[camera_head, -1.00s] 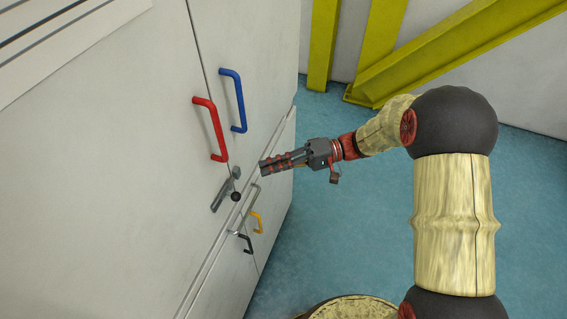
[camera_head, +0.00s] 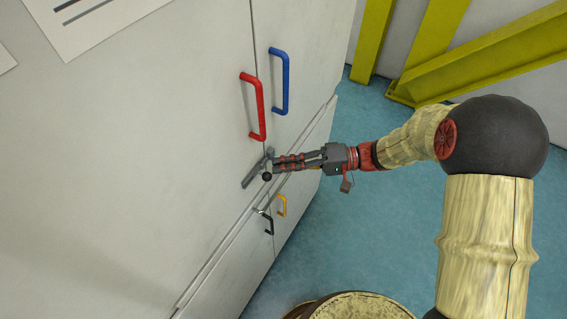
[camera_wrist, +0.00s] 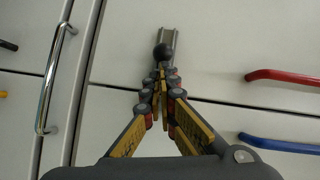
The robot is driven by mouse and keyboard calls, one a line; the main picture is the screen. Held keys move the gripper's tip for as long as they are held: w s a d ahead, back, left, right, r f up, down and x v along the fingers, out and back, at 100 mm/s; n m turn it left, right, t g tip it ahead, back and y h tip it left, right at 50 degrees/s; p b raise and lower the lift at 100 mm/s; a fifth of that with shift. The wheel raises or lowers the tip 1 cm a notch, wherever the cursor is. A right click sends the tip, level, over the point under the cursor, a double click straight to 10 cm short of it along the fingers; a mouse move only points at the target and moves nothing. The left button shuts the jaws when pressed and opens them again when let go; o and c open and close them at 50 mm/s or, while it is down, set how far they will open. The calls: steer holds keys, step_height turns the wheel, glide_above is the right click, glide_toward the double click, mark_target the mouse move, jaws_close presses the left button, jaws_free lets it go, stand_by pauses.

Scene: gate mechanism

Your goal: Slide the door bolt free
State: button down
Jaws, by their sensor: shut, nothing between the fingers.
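The door bolt (camera_head: 252,174) is a grey metal bar with a dark round knob (camera_head: 267,176), mounted low on the white cabinet door below the red handle. In the wrist view the bolt's metal rail (camera_wrist: 173,42) shows behind the dark knob (camera_wrist: 163,51). My gripper (camera_head: 275,166) is shut and empty, with its fingertips right beside the knob. In the wrist view the closed fingertips (camera_wrist: 161,72) sit just below the knob; I cannot tell whether they touch it.
A red handle (camera_head: 260,105) and a blue handle (camera_head: 286,82) stick out above the bolt. Yellow (camera_head: 283,206) and black (camera_head: 268,223) handles are below. A chrome handle (camera_wrist: 46,90) shows at left in the wrist view. Yellow beams (camera_head: 430,50) stand behind; blue floor lies right.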

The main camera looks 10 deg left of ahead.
steer(key=s, duration=0.1)
steer(key=s+a, duration=0.1)
steer(key=s, duration=0.1)
steer(key=shift+s+a, duration=0.2)
steer(key=shift+b, duration=0.3)
steer(key=w+b+v, duration=0.1)
steer(key=w+v, duration=0.1)
steer(key=v, duration=1)
steer(key=shift+w+r, duration=0.15)
steer(key=shift+w, duration=0.25)
steer(key=shift+d+m, duration=0.15)
steer(key=shift+m, duration=0.15)
